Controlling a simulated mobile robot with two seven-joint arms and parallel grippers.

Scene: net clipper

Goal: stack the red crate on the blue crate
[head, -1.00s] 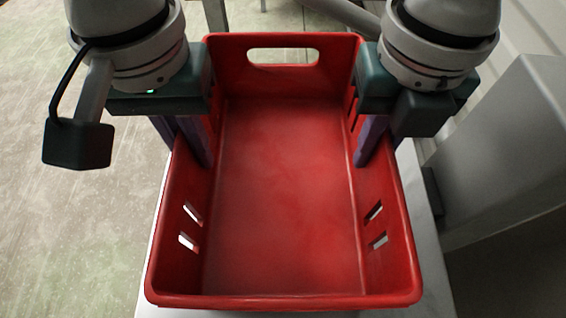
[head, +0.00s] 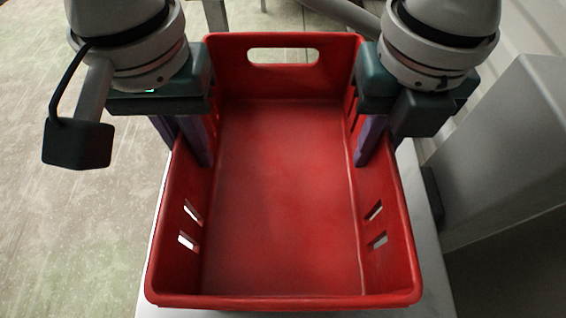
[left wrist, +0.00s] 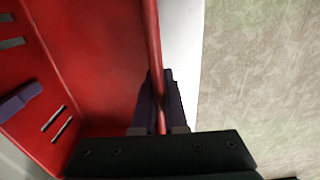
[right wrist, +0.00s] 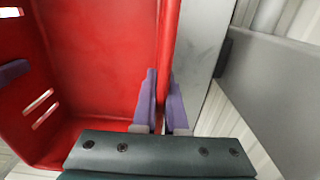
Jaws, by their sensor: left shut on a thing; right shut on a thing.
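The red crate (head: 285,190) is empty and upright, filling the middle of the head view. My left gripper (head: 190,145) is shut on the crate's left wall, one purple finger inside and one outside. The left wrist view shows its fingers (left wrist: 160,100) astride the red rim. My right gripper (head: 376,140) is shut on the right wall the same way. The right wrist view shows its fingers (right wrist: 163,100) either side of the rim. I see no blue crate in any view; whether one lies under the red crate is hidden.
A pale surface (head: 435,285) shows beneath and beside the crate. A grey box-like structure (head: 510,150) stands close on the right, near a ribbed pale wall (head: 535,25). Open mottled floor (head: 70,230) lies to the left.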

